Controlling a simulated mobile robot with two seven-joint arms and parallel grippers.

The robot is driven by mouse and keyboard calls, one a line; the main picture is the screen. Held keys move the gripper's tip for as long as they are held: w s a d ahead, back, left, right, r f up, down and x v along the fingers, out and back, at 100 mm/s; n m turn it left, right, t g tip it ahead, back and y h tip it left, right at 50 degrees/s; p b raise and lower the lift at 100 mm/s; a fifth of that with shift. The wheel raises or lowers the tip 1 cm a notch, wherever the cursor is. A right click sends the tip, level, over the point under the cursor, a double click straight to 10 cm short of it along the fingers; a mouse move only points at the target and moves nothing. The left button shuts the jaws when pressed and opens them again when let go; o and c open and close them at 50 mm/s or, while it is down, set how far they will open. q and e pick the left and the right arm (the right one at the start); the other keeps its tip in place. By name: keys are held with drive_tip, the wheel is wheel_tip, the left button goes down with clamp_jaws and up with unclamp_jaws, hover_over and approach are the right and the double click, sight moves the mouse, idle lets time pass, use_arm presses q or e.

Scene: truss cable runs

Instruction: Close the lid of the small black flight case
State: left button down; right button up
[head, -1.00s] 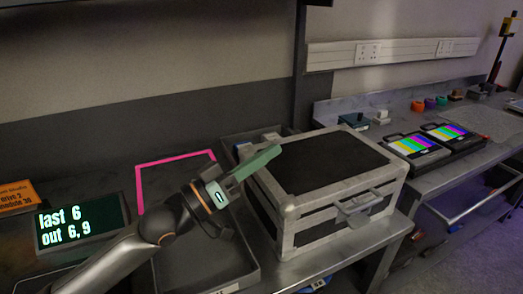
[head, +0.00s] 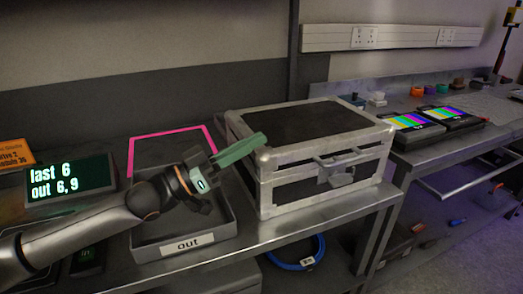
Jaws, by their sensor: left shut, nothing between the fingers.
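The small black flight case (head: 325,190) has silver edges and corners and stands on the bench right of centre. Its black-topped lid (head: 310,122) lies over the body and looks down or nearly down. A handle and latch (head: 340,167) are on the front face. My left gripper (head: 258,141) has green fingers, shut and empty. Its tips are at the lid's left edge near the front corner; I cannot tell whether they touch. My right gripper is out of view.
A grey tray marked "out" (head: 185,245) sits below my left gripper. A pink-outlined area (head: 170,150) lies behind it. A display reading "last 6" (head: 70,187) stands left. Colour-bar monitors (head: 435,121) are on the right bench. A blue cable coil (head: 297,258) lies below.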

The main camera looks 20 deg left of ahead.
use_arm(q)
drive_tip(key=shift+s+d+f+m+g+h+b, duration=0.15)
drive_tip(key=shift+f+m+b, duration=0.1)
drive_tip(key=shift+f+m, duration=0.3)
drive_tip(key=shift+s+a+f+m+g+h+b, duration=0.15)
drive_tip(key=shift+f+m+b, duration=0.15)
drive_tip(key=shift+f, duration=0.35)
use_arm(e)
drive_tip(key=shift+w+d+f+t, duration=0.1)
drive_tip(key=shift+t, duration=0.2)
use_arm(q)
drive_tip(key=shift+d+f, duration=0.15)
drive_tip(key=shift+f, duration=0.1)
wheel_tip(320, 180, up, 5)
drive_tip(key=p, duration=0.5)
drive_tip(key=p+v, duration=0.2)
drive_tip(key=v, duration=0.8)
drive_tip(key=shift+f, duration=0.2)
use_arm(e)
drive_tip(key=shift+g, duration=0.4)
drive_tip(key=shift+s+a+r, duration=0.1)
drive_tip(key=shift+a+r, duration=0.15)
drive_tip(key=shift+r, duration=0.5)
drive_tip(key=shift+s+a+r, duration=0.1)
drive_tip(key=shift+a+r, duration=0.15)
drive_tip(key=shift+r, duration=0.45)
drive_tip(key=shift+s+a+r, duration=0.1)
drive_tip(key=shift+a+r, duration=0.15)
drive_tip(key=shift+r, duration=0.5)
